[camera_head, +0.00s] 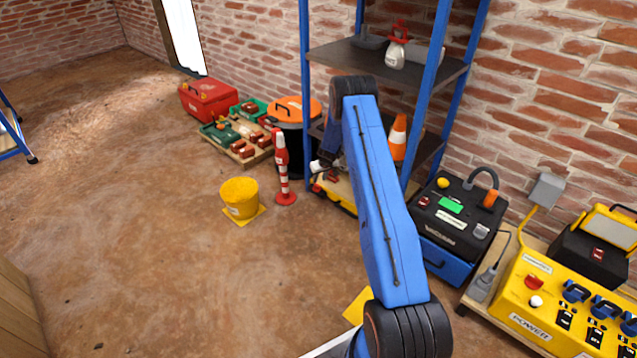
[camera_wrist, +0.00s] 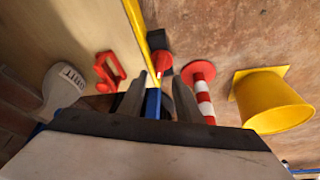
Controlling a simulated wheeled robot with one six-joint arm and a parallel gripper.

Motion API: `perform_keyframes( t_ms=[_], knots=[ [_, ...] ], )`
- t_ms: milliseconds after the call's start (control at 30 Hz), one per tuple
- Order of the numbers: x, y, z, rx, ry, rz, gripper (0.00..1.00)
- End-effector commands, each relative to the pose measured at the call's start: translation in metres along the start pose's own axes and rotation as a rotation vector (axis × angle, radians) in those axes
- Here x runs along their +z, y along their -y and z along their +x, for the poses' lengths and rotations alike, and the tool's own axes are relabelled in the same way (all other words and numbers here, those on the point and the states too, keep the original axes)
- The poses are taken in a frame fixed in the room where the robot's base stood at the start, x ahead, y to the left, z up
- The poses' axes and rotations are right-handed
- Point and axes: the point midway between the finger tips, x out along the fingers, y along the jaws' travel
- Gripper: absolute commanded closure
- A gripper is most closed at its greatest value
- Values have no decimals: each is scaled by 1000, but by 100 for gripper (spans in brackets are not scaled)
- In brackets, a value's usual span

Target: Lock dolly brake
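The dolly appears to be the low tan platform with a yellow edge (camera_head: 347,206) under the blue shelf; its board (camera_wrist: 90,25) fills the upper left of the wrist view. A red part (camera_wrist: 162,62) with a black piece beside it sits at the yellow edge, just beyond my fingertips; it may be the brake pedal, but I cannot tell its position. My gripper (camera_wrist: 157,82) is open, its two dark fingers apart. A narrow blue piece shows between them, and I cannot tell whether they touch it. In the head view my arm hides most of this spot.
A red clamp-like item (camera_wrist: 108,72) and a white labelled item (camera_wrist: 63,88) are near the left finger. A red-white post (camera_head: 283,170) and yellow bucket (camera_head: 240,197) stand on the floor nearby. The blue shelf post (camera_head: 306,90) rises close by.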

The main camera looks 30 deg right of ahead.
Motion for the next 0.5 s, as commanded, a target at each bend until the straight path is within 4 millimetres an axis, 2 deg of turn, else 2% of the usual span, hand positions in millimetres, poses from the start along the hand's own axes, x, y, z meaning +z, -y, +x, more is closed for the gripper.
perform_keyframes(
  t_ms=[33,500],
  knots=[
    [-1,0,-11,1,-2,0,69],
    [0,-1,-90,1,-1,1,69]
  ],
)
